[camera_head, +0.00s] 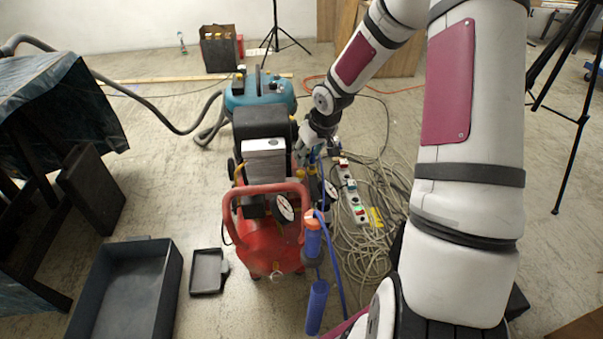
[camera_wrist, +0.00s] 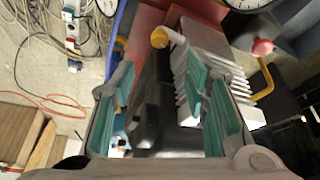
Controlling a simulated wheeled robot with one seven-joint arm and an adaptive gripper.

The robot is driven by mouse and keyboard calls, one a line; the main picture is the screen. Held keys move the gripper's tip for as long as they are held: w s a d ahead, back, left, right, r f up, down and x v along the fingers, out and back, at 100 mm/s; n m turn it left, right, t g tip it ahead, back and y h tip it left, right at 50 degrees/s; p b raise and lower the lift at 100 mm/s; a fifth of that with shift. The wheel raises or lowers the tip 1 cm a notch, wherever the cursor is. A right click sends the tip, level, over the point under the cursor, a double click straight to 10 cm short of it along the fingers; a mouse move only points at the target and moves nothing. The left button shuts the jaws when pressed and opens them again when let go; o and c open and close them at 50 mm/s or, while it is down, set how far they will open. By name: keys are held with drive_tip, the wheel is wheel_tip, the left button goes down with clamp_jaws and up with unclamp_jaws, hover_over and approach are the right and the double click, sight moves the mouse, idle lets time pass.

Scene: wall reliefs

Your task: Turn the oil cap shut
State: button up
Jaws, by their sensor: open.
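A red air compressor (camera_head: 262,235) stands on the floor in the middle of the head view. My gripper (camera_head: 309,146) is at its right side, beside the motor block. In the wrist view my gripper (camera_wrist: 160,95) is open, its teal pads apart with nothing held between them. A yellow cap (camera_wrist: 159,38) on a pale stub shows beyond the fingertips, near the finned silver cylinder (camera_wrist: 205,45). A pinkish-red knob (camera_wrist: 262,47) is further right, above a yellow pipe. I cannot tell for sure which of these is the oil cap.
A power strip (camera_head: 352,195) and tangled cables (camera_head: 375,235) lie to the right. A grey tray (camera_head: 165,290) is at the front left.

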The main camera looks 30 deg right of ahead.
sight(301, 172)
drive_tip(key=b+x, duration=0.4)
drive_tip(key=x, duration=0.6)
drive_tip(key=shift+w+f, duration=0.15)
drive_tip(key=shift+f, duration=0.25)
clamp_jaws()
